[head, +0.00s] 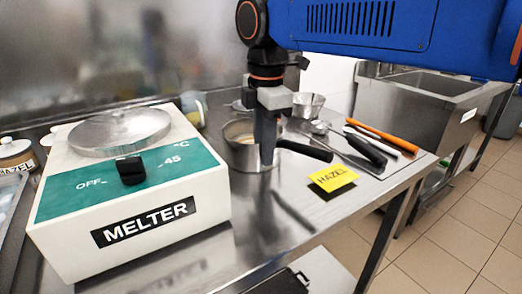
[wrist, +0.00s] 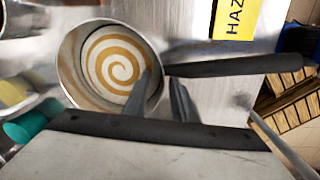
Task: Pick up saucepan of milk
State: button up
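The saucepan (head: 240,155) is a metal pan with a black handle (head: 305,151), standing on the steel counter right of the melter. In the wrist view the saucepan (wrist: 68,72) shows from above, holding a white and tan spiral. Its handle (wrist: 235,67) points right. My gripper (head: 267,160) is pointing down at the pan's handle side and hides part of it. In the wrist view my gripper (wrist: 162,82) has its fingers apart, one over the pan's inside and one just outside the wall, below the handle's root. Whether they touch the pan I cannot tell.
A white melter (head: 130,190) with a round lid fills the counter's left. A yellow HAZEL card (head: 333,178) lies near the front edge. Utensils with black, white and orange handles (head: 382,138) lie on a tray at right. A metal bowl (head: 308,106) stands behind.

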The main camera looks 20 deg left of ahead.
jog(key=shift+f, duration=0.35)
jog(key=shift+c, duration=0.3)
grip_shut()
dwell(1.0)
